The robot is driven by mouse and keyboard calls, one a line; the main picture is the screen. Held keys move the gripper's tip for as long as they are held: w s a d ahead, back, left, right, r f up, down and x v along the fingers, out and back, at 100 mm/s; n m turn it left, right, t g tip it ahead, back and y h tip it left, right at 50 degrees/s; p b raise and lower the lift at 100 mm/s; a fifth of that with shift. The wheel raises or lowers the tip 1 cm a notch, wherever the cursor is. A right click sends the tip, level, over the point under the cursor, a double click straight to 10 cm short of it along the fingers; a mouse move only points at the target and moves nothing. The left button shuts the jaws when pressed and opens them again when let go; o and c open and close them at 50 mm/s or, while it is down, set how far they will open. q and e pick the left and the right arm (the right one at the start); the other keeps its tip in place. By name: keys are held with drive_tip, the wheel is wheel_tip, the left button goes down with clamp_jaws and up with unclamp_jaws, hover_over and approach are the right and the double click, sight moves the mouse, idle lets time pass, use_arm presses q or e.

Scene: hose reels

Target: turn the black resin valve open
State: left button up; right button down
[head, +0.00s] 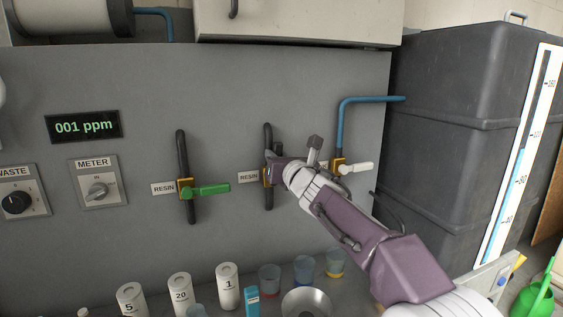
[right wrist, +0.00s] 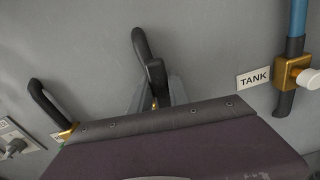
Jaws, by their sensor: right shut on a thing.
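The black resin valve is the middle valve on the grey panel, with a brass body (head: 267,182) on a black pipe beside a RESIN label (head: 249,177). My right gripper (head: 273,172) is at this valve and covers most of its handle in the head view. In the right wrist view, the black handle (right wrist: 156,78) stands up between the grey fingers of the right gripper (right wrist: 158,94), which is shut on it. The handle's lower part and the valve body are largely hidden there. My left gripper is not in view.
A green-handled RESIN valve (head: 207,190) is to the left. A white-handled valve (head: 355,168) on a blue pipe is close on the right, labelled TANK in the right wrist view (right wrist: 254,78). Bottles (head: 228,287) and cups (head: 304,268) stand below. A dark tank (head: 450,120) stands right.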

drive_tip(key=shift+s+a+n, duration=0.2)
drive_tip(key=shift+a+n, duration=0.25)
drive_tip(key=shift+n, duration=0.35)
drive_tip(key=shift+f, duration=0.1)
drive_tip(key=c, duration=1.2)
unclamp_jaws()
drive_tip(key=shift+c, duration=0.2)
drive_tip(key=b+v, duration=0.3)
drive_tip(key=v, duration=0.6)
